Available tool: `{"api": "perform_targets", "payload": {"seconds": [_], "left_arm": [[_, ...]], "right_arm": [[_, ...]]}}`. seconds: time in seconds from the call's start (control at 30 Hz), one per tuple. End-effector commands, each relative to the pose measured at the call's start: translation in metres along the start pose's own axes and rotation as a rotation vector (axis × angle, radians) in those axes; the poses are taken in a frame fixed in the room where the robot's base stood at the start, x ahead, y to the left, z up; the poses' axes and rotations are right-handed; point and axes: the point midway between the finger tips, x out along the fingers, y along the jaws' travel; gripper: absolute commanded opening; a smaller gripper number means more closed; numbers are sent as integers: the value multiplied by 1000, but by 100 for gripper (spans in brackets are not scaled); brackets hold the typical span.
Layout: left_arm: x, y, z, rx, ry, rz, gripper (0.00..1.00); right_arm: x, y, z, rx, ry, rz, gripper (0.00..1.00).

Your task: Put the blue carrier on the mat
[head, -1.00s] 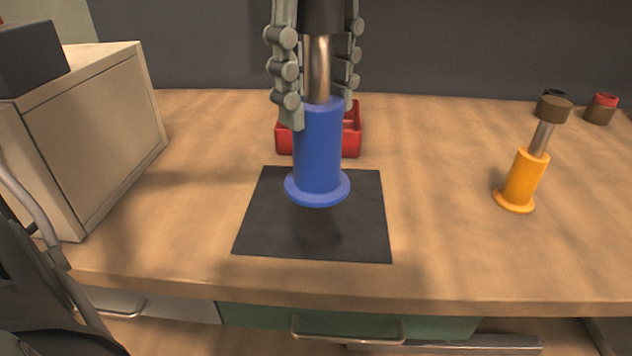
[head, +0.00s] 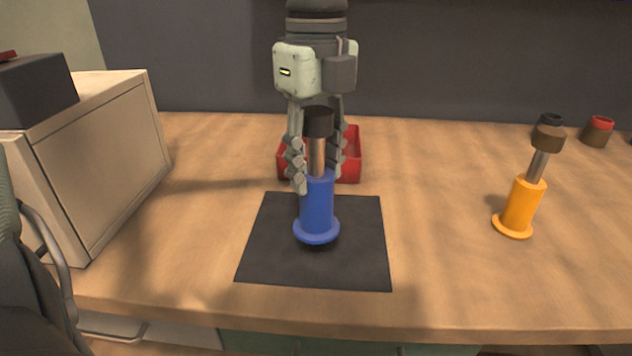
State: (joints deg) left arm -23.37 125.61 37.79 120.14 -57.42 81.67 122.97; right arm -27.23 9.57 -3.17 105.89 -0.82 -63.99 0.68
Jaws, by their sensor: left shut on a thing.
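The blue carrier (head: 317,205) is upright, with a round flange at its foot, a metal rod and a black cap on top. My left gripper (head: 318,178) comes down from above, its fingers shut on the carrier around the rod and the top of the blue body. The carrier is over the middle of the black square mat (head: 270,260). A dark shadow lies close under its flange; I cannot tell whether it touches the mat or hangs just above it. My right gripper is not in view.
A red open bin (head: 290,164) stands just behind the mat. An orange carrier (head: 520,208) with a brown cap stands at the right. Two small caps (head: 598,132) lie at the back right. A beige cabinet (head: 110,160) is at the left. The wood table (head: 440,220) is clear between.

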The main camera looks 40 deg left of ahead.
Motion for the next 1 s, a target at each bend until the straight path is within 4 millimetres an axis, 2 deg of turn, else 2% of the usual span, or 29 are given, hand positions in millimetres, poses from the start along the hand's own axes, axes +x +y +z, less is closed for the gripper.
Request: {"api": "perform_targets", "payload": {"seconds": [0.1,0.27,0.6,0.9,0.93,1.0], "left_arm": [[18,1,-1,1,4,4,0],[32,0,0,0,2,0,0],[35,0,0,-1,1,-2,0],[37,0,0,-1,1,-2,0],[37,1,0,-1,1,1,44],[37,1,0,-1,1,1,52]], "right_arm": [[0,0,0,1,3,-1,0],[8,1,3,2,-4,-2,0],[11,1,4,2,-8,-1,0],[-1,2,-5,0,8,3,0],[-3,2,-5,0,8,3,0],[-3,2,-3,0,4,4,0]]}}
